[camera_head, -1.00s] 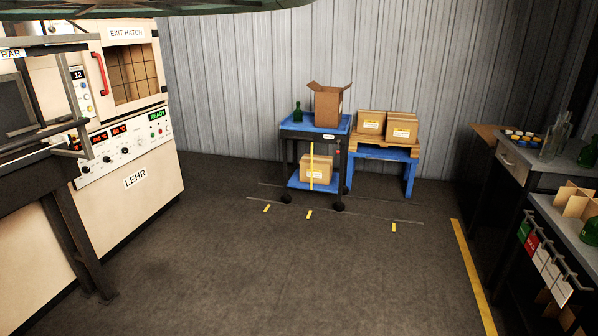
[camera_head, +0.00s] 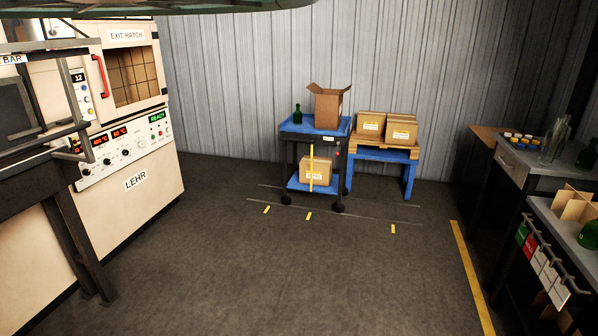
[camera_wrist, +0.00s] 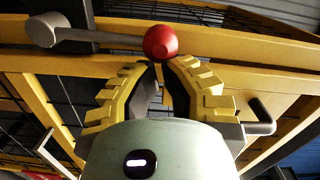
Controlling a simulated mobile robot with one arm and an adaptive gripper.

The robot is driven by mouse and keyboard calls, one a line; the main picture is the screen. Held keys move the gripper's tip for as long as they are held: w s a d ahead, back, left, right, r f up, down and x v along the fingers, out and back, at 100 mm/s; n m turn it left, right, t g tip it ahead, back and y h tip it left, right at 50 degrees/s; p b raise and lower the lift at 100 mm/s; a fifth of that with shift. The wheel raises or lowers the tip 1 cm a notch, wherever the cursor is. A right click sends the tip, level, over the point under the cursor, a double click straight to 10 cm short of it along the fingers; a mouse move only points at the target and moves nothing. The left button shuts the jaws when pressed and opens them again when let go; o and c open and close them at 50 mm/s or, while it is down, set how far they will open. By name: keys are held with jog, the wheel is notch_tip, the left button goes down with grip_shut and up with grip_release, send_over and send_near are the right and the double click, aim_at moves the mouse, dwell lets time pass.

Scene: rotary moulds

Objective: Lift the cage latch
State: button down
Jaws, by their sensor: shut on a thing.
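In the wrist view, a red ball knob (camera_wrist: 160,42) sits on the end of a thin grey rod. The rod runs left to a rounded grey pivot (camera_wrist: 40,32) on a dark block by a yellow frame, and appears to be the cage latch. My gripper (camera_wrist: 163,68) has yellow ribbed fingers that close in on the knob from below. The fingers are shut on the knob, and their tips partly hide its underside. My gripper is not visible in the head view.
Yellow cage beams (camera_wrist: 265,45) and dark mesh surround my gripper in the wrist view. A grey handle (camera_wrist: 262,115) is at right. In the head view, the lehr (camera_head: 135,190) stands left, a blue trolley (camera_head: 297,127) at the back, and a bench (camera_head: 520,160) right. The middle floor is clear.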

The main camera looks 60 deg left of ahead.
jog(key=shift+a+f, duration=0.1)
jog(key=shift+a, duration=0.05)
jog(key=v, duration=1.2)
dwell(0.5)
